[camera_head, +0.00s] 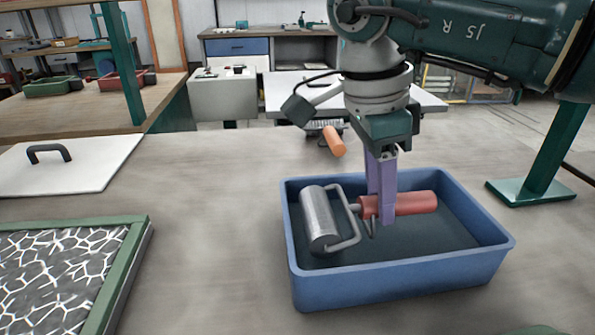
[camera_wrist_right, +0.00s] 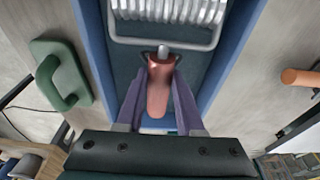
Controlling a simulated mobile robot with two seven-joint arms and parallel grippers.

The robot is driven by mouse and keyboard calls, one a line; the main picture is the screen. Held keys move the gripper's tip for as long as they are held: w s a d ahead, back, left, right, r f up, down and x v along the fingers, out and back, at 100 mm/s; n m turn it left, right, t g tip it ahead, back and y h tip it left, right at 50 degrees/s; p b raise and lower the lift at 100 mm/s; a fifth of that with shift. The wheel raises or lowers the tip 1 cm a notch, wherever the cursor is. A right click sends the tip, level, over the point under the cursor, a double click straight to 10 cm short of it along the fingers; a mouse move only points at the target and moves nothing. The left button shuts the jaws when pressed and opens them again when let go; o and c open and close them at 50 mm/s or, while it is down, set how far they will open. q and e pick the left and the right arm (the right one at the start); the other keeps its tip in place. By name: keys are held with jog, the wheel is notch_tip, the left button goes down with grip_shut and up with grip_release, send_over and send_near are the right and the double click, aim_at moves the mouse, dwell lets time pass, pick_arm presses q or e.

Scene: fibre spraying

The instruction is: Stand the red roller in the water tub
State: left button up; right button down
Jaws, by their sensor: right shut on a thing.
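The red roller has a red handle (camera_head: 412,203), a bent metal frame and a ribbed silver drum (camera_head: 319,220). It lies about level within the outline of the blue water tub (camera_head: 400,274), drum to the left. My right gripper (camera_head: 383,210) points down into the tub and is shut on the red handle near the frame. The right wrist view shows the handle (camera_wrist_right: 160,88) between the two purple fingers (camera_wrist_right: 160,100), with the drum (camera_wrist_right: 168,9) beyond. I cannot tell whether the drum touches the tub floor. My left gripper is not in view.
A green-framed panel with a white web pattern (camera_head: 60,275) lies at the left front. A white board with a dark handle (camera_head: 75,163) lies behind it. An orange-handled tool (camera_head: 333,141) is behind the tub. A green post (camera_head: 545,160) stands at right.

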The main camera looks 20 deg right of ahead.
aim_at(376, 217)
jog(key=shift+f, duration=1.9)
jog(key=shift+f+b, duration=0.15)
jog(key=shift+b, duration=0.2)
jog(key=c, duration=0.5)
grip_release()
jog(key=shift+c, duration=0.2)
jog(key=r, duration=0.4)
jog(key=a+r, duration=0.1)
jog(key=r, duration=0.3)
jog(key=a+r, duration=0.1)
jog(key=r, duration=0.3)
jog(key=shift+w+a+p, duration=0.15)
jog(key=shift+w+p, duration=0.05)
jog(key=shift+p, duration=0.15)
